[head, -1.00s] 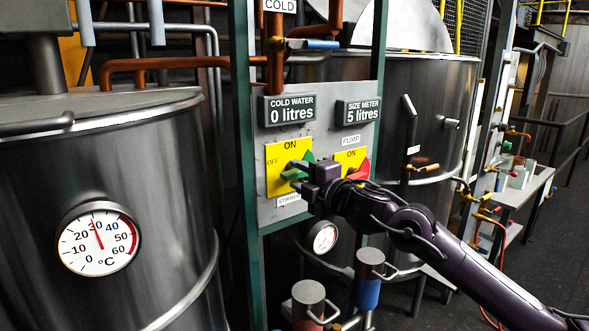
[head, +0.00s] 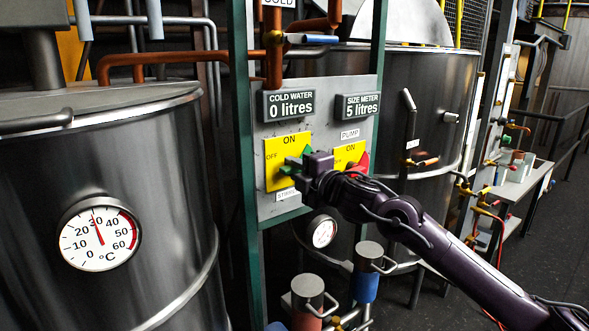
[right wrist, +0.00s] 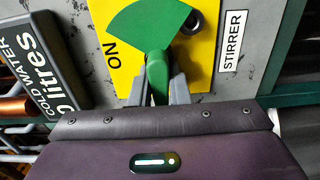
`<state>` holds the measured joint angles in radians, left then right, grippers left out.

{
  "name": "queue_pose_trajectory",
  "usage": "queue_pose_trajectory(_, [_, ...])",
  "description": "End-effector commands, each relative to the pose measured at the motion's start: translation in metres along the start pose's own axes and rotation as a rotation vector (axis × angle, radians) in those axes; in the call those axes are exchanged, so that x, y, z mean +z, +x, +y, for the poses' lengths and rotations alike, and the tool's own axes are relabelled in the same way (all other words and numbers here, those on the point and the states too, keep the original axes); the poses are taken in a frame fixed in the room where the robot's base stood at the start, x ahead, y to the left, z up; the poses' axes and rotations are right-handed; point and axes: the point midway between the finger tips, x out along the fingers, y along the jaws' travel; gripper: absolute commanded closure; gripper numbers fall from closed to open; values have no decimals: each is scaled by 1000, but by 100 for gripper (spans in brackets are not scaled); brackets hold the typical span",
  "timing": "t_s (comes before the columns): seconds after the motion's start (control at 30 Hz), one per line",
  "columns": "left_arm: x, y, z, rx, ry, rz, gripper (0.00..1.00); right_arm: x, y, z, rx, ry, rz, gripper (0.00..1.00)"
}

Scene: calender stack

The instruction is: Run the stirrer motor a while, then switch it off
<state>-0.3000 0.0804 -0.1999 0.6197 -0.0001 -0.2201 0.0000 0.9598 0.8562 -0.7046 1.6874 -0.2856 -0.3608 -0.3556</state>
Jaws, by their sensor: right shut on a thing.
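The stirrer switch is a yellow plate (head: 275,170) marked ON at the top and OFF at the left, with a green turning knob on it. My right gripper (head: 298,167) is at this switch. In the right wrist view its two grey fingers (right wrist: 157,92) are shut on the narrow green handle (right wrist: 156,72) of the knob. The wide green fan part (right wrist: 150,24) lies beyond, on the yellow plate (right wrist: 117,62). The STIRRER label (right wrist: 232,41) is beside the plate. The gripper partly hides the knob in the head view. My left gripper is not in view.
The pump switch (head: 349,156) with a red knob (head: 360,165) is close behind my right gripper. Displays read cold water 0 litres (head: 287,105) and size meter 5 litres (head: 359,106). A tank with a dial thermometer (head: 99,235) near 30 °C stands at left.

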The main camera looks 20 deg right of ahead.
Motion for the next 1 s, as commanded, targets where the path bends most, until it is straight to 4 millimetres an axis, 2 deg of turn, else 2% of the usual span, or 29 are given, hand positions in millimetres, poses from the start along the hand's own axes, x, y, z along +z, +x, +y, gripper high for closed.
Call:
queue_pose_trajectory(0.37, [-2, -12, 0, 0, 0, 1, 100, 0, 0, 3, -3, 187, 0, 100])
queue_pose_trajectory(1.0, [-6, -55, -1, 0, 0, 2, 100, 4, 0, 13, -4, 790, -2, 100])
